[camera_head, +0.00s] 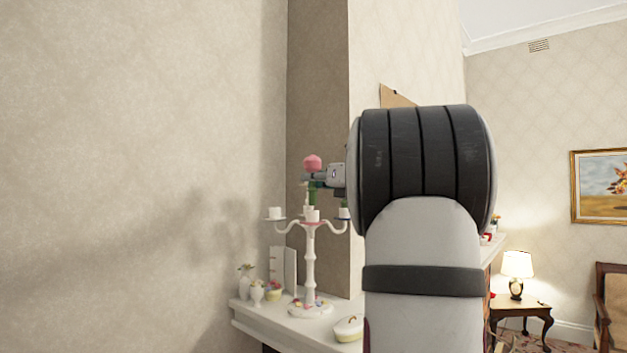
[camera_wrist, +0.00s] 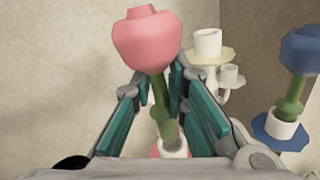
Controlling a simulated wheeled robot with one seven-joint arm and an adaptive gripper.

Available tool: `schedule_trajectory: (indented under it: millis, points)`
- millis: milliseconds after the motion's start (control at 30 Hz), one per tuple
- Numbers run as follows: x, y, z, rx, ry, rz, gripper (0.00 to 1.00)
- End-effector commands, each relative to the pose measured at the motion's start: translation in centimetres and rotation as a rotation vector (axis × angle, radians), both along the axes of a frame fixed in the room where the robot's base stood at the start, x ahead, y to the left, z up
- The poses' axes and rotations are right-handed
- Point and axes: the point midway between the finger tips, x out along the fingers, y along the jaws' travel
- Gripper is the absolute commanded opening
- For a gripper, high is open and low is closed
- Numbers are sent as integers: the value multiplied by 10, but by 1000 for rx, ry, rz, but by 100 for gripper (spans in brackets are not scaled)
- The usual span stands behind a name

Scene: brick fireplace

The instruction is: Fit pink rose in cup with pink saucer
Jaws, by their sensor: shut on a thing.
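The pink rose (camera_wrist: 147,40) is upright with a slight tilt in the wrist view, its green stem between the teal fingers of my gripper (camera_wrist: 161,85). My gripper is shut on the stem below the bloom. The white cup (camera_wrist: 176,149) with the pink saucer (camera_wrist: 156,152) is just under the stem, partly hidden by my gripper. The stem's lower end meets the cup in this view; I cannot tell whether it is inside or above it. In the head view the pink rose (camera_head: 313,162) is over the middle of the white candelabra (camera_head: 309,262).
A blue rose (camera_wrist: 300,50) stands in a cup on a blue saucer (camera_wrist: 272,128) at right. An empty-looking white cup (camera_wrist: 207,42) on a cream saucer is behind. Small vases (camera_head: 257,291) and a lidded dish (camera_head: 349,328) stand on the mantel (camera_head: 265,322). A wall corner is close behind.

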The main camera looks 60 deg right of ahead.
Motion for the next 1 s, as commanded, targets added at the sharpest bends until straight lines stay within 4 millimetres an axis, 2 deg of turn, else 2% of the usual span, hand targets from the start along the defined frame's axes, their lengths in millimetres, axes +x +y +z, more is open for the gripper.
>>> schedule_trajectory:
  millis: [1000]
  points:
    - [0, 0, -5, 0, 0, 0, 0]
